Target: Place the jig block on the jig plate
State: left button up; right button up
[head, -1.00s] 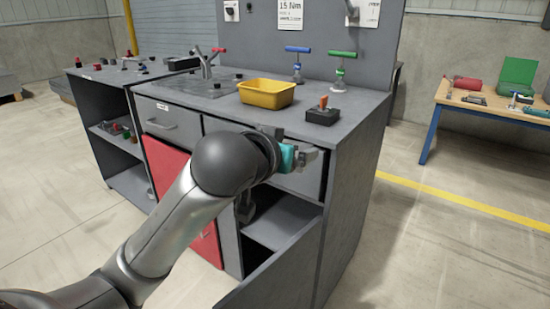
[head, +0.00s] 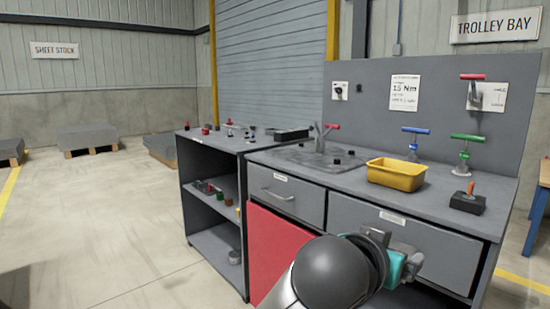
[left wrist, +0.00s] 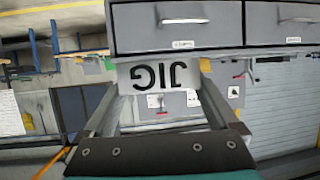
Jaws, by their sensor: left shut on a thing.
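My left gripper (head: 408,262) is shut on the jig block and holds it in front of the bench drawers, below the bench top. In the left wrist view the jig block (left wrist: 160,76) is a pale grey face with upside-down "JIG" lettering between the two fingers. In the head view the block is hard to tell from the grey fingers. The jig plate (head: 299,155) looks to be the flat grey plate with black studs and a red-handled clamp (head: 324,132) on the bench top, left of the yellow bin. My right gripper is not in view.
A yellow bin (head: 396,175) stands on the bench (head: 345,181) right of the plate. Blue (head: 414,143) and green-handled (head: 465,150) tools and a dark box with an orange lever (head: 467,201) stand further right. A lower shelf unit (head: 215,143) with small parts adjoins on the left.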

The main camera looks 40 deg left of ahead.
aim_at(308, 157)
jog(key=i+j+u, duration=0.1)
jog(key=j, duration=0.3)
jog(key=i+j, duration=0.15)
jog(key=j, duration=0.3)
jog(key=i+j+u, duration=0.15)
jog(key=j, duration=0.25)
jog(key=i+j+u, duration=0.1)
jog(key=j, duration=0.3)
jog(key=i, duration=0.05)
